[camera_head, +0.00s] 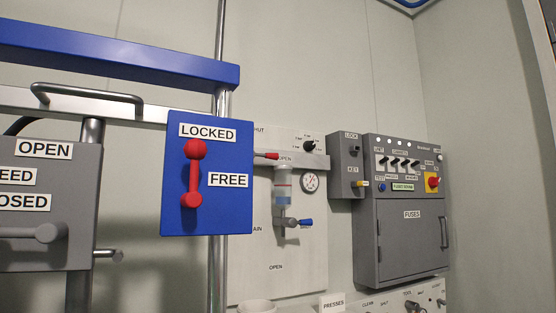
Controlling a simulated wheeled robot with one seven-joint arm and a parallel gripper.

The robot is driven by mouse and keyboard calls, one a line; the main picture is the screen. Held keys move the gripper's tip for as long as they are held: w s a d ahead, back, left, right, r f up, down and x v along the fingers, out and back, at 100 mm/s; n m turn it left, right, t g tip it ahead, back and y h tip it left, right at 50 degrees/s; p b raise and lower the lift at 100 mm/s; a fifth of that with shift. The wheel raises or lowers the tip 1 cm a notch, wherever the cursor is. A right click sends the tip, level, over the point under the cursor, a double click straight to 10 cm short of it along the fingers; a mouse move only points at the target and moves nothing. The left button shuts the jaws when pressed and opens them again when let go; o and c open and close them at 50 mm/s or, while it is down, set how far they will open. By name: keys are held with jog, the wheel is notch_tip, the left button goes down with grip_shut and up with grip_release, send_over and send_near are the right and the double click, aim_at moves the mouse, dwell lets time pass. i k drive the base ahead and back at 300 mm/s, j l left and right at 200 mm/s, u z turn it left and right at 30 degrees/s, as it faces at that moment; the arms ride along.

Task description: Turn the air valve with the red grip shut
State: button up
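The air valve's red grip (268,155) shows on the pale panel (310,250), just right of the blue locking plate. It lies about level. An OPEN label (286,158) sits just right of it, and a partly hidden label ending in "HUT" (259,130) is above it. The valve's body is small and hard to make out. My gripper is not in view.
The blue plate (240,215) with a red lever (194,175), marked LOCKED and FREE, and a steel post (218,270) stand left of the valve. A gauge (310,181), a blue-gripped valve (305,223) and a grey fuse cabinet (410,250) are to the right.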

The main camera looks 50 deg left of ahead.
aim_at(269, 155)
jog(key=i+j+u, duration=0.1)
jog(key=i+u, duration=0.15)
jog(key=u, duration=0.15)
jog(key=i+u, duration=0.35)
jog(key=i+l+u, duration=0.1)
jog(key=u, duration=0.3)
jog(key=i+l+u, duration=0.15)
jog(key=i+u, duration=0.2)
jog(key=k, duration=0.05)
